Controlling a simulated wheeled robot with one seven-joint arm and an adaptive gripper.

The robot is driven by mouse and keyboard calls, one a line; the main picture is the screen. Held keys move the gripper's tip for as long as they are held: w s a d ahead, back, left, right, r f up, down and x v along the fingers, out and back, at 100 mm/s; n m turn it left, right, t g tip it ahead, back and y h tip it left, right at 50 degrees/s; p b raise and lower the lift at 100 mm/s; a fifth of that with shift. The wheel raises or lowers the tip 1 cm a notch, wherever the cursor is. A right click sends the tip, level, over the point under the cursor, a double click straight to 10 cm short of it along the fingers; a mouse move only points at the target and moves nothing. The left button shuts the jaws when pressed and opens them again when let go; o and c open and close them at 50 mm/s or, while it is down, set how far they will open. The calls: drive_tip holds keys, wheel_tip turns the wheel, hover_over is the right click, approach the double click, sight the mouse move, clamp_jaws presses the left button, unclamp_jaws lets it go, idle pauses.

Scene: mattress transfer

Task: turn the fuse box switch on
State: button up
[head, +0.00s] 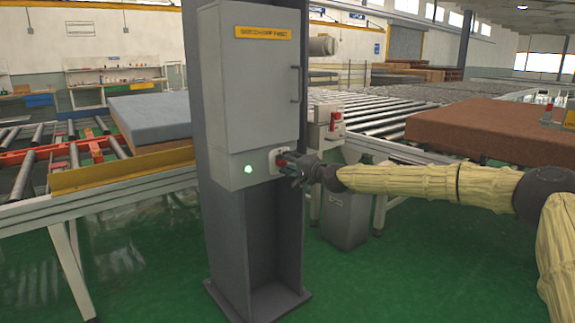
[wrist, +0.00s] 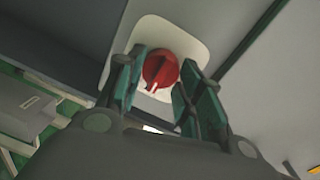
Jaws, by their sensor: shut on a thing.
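The fuse box (head: 260,90) is a grey cabinet on a dark post, with a yellow label on top and its door shut. A green light (head: 248,169) glows on its lower part. The red rotary switch (wrist: 160,69) sits on a white plate (wrist: 185,35) and also shows small in the head view, partly hidden by the fingers. My gripper (wrist: 157,85) has its green-padded fingers on both sides of the red knob and is shut on it. In the head view my gripper (head: 288,165) reaches the switch from the right. The knob's white mark points toward the lower side of the wrist picture.
A roller conveyor (head: 365,118) runs behind the post, with a brown mattress (head: 485,128) at right and a blue-grey one (head: 150,117) at left. A small box with a red button (head: 336,121) stands behind my gripper. Green floor is open in front.

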drive_tip(key=shift+d, duration=0.1)
drive_tip(key=o, duration=1)
drive_tip(key=f+v, duration=0.1)
drive_tip(key=v, duration=1.1)
drive_tip(key=shift+r, duration=0.45)
